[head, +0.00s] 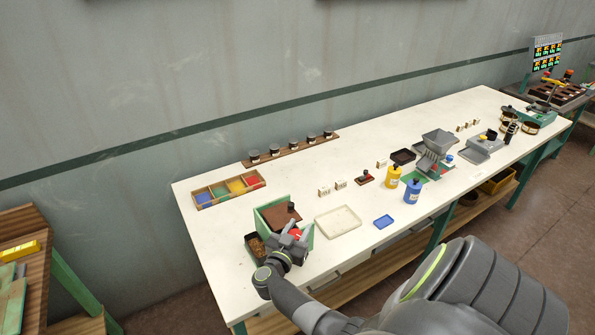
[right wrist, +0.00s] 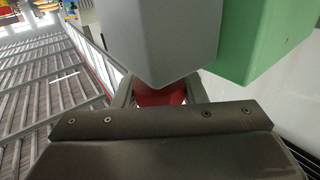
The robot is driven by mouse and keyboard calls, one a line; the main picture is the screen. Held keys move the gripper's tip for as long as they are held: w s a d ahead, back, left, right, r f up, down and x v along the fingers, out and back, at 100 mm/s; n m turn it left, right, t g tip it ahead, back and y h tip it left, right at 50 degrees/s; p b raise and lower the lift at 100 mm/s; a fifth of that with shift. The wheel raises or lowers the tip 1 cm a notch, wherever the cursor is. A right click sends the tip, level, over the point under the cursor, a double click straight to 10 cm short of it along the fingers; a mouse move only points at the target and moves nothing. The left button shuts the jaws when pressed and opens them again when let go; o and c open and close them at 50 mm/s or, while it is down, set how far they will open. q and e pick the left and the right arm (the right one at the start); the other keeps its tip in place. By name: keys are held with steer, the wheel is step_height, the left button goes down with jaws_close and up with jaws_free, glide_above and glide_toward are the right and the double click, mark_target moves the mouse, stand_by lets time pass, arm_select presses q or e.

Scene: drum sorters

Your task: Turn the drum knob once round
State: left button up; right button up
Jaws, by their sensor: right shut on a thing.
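The drum sorter is a green-sided box (head: 267,215) with a brown top (head: 279,217), near the left front of the white table. Its red drum knob (head: 296,232) is on the side facing me and also shows in the right wrist view (right wrist: 160,96). My right gripper (head: 294,234) is at this knob, with its fingers on either side, shut on it. The fingers and a grey block (right wrist: 160,40) hide much of the knob in the right wrist view. My left gripper is in neither view.
A dark bin with brown contents (head: 257,246) stands left of the sorter. A cream tray (head: 338,222) and a small blue tray (head: 384,221) lie to its right. A tray of coloured compartments (head: 229,190) and a rack of jars (head: 291,148) are behind.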

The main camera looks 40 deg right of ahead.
steer(key=shift+s+f, duration=0.2)
steer(key=shift+f, duration=0.15)
steer(key=o, duration=0.7)
steer(key=shift+o, duration=1.3)
steer(key=shift+w, duration=0.1)
steer(key=shift+r, duration=0.15)
steer(key=shift+a, duration=0.1)
steer(key=v, duration=1.7)
steer(key=shift+w+a, duration=0.1)
steer(key=shift+a, duration=0.1)
steer(key=shift+d, duration=0.15)
